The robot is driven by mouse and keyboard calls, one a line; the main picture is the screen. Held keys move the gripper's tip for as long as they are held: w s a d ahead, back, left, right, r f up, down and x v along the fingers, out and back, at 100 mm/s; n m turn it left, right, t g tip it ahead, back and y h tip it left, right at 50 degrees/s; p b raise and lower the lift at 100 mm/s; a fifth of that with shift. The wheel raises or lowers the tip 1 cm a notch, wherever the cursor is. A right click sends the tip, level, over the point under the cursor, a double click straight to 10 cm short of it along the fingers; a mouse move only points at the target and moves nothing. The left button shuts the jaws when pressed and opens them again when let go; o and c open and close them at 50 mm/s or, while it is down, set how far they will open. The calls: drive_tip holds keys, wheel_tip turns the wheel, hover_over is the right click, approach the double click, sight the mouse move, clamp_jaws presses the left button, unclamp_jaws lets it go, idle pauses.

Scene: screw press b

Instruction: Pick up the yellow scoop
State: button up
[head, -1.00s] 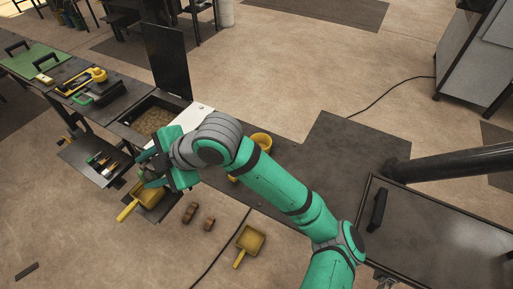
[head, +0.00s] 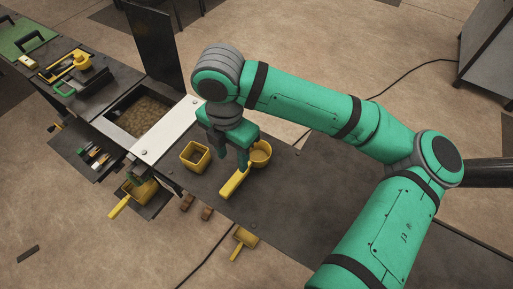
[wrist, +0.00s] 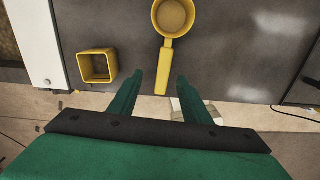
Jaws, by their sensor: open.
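The yellow scoop has a round cup (head: 260,153) and a straight handle (head: 233,184), and lies on the dark bench top. In the wrist view, the cup (wrist: 174,17) is at the top and the handle (wrist: 162,75) points down toward my gripper. My gripper (head: 229,156) is open and points down over the bench beside the scoop. In the wrist view, the handle's end shows between the two fingertips of my gripper (wrist: 160,77), with a gap on each side. Part of the scoop is hidden by a finger in the head view. The height of my fingers above the handle is unclear.
A yellow square container (head: 195,156) stands left of the scoop. A white plate (head: 165,132) and a bin of brown granules (head: 140,115) lie farther left. Other yellow scoop-like tools (head: 243,241) appear below the bench's front edge. The bench right of the scoop is clear.

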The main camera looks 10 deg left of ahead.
hover_over(237, 175)
drive_tip(key=f, duration=0.4)
drive_tip(key=shift+w+a+f, duration=0.1)
drive_tip(key=shift+w+f, duration=0.1)
drive_tip(key=shift+f, duration=0.1)
drive_tip(key=shift+s+f, duration=0.15)
drive_tip(key=shift+f, duration=0.65)
drive_tip(key=shift+s+f, duration=0.1)
drive_tip(key=shift+f, duration=2.1)
clamp_jaws()
